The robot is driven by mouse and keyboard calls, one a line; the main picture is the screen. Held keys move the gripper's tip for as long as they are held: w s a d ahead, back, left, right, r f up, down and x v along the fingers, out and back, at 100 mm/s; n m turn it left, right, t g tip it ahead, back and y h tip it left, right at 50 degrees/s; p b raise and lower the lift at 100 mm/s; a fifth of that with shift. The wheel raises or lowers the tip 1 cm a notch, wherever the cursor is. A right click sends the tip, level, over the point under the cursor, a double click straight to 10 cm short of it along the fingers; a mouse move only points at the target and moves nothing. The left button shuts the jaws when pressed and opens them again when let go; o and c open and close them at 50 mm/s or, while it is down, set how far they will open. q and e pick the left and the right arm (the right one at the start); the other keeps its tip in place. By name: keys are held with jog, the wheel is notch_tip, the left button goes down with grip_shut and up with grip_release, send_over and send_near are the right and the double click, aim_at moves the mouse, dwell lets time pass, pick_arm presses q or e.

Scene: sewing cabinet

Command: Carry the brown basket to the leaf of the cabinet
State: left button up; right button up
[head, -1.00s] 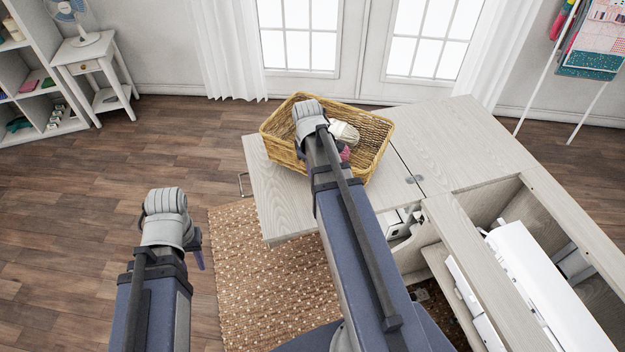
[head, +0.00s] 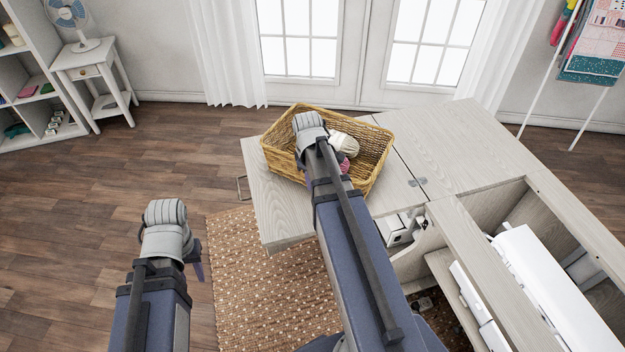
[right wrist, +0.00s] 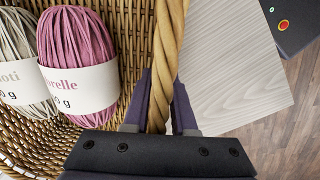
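The brown wicker basket (head: 377,150) is over the pale wood leaf (head: 275,205) of the cabinet in the head view, on it or just above it; I cannot tell which. It holds a cream yarn ball (head: 343,143) and a pink one (head: 344,166). In the right wrist view my right gripper (right wrist: 162,85) has one finger on each side of the basket's braided rim (right wrist: 168,35), close against it. My arm hides that gripper in the head view. My left gripper (head: 198,268) hangs empty left of the leaf; its finger gap does not show.
The cabinet's main top (head: 465,150) joins the leaf on the right. An open well with a white sewing machine (head: 545,275) lies at front right. A woven rug (head: 255,290) is below. A small white side table (head: 95,70) stands far left, with open floor before it.

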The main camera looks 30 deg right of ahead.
jog(key=shift+o, duration=1)
notch_tip(320, 180, up, 12)
jog(key=a+p, duration=0.1)
jog(key=p, duration=1.1)
jog(key=shift+s, duration=0.35)
jog(key=shift+a, duration=0.1)
jog(key=s+a, duration=0.3)
jog(key=a, duration=0.5)
jog(key=s+a+m, duration=0.1)
jog(key=s+a, duration=0.3)
jog(key=a, duration=0.5)
jog(key=s+a+m+g, duration=0.1)
jog(key=s+a, duration=0.2)
jog(key=a, duration=0.6)
jog(key=shift+s+a, duration=0.25)
jog(key=shift+s, duration=0.15)
